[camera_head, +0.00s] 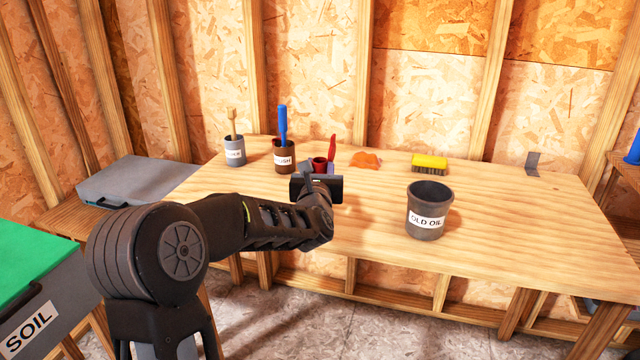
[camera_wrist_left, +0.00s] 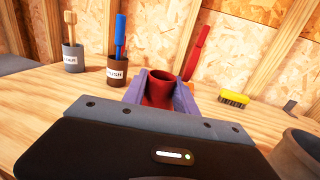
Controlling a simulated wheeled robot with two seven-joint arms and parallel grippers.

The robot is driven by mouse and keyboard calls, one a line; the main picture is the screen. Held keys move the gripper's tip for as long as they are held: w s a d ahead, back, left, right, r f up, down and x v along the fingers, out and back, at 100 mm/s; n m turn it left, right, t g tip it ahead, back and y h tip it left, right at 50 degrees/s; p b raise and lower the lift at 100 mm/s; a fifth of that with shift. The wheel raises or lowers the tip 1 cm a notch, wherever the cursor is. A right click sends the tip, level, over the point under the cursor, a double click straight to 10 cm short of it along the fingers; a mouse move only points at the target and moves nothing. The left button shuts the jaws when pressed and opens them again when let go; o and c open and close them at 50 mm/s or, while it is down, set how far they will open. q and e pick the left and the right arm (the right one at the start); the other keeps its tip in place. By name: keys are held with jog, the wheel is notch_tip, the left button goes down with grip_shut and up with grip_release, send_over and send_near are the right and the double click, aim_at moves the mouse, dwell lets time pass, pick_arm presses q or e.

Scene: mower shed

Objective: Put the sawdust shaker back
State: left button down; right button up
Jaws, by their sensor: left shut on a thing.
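My left gripper (camera_wrist_left: 160,92) is shut on a dark red cup-like container (camera_wrist_left: 160,84), which appears to be the sawdust shaker. Its round top opens upward between the two fingers, and its lower part is hidden by my gripper in the wrist view. In the head view the red container (camera_head: 319,163) shows just beyond my left gripper (camera_head: 318,170), over the back middle of the wooden workbench (camera_head: 480,240). I cannot tell whether its base touches the bench. My right gripper is in neither view.
A grey pot (camera_head: 234,156) with a wooden-handled tool and a brown pot (camera_head: 285,160) with a blue-handled tool stand left. A red upright handle (camera_head: 332,146), orange cloth (camera_head: 365,159) and yellow brush (camera_head: 430,162) are behind. The OLD OIL pot (camera_head: 429,205) stands right.

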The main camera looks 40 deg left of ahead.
pick_arm(q)
jog(key=shift+f, duration=1.8)
jog(key=shift+f, duration=0.1)
jog(key=shift+f+b, duration=0.1)
jog(key=shift+b, duration=0.35)
jog(key=c, duration=1)
grip_release()
jog(key=shift+o, duration=0.2)
jog(key=shift+r+p, duration=0.25)
jog(key=shift+p, duration=0.15)
jog(key=b+v, duration=0.1)
jog(key=v, duration=1.1)
jog(key=shift+f, duration=0.1)
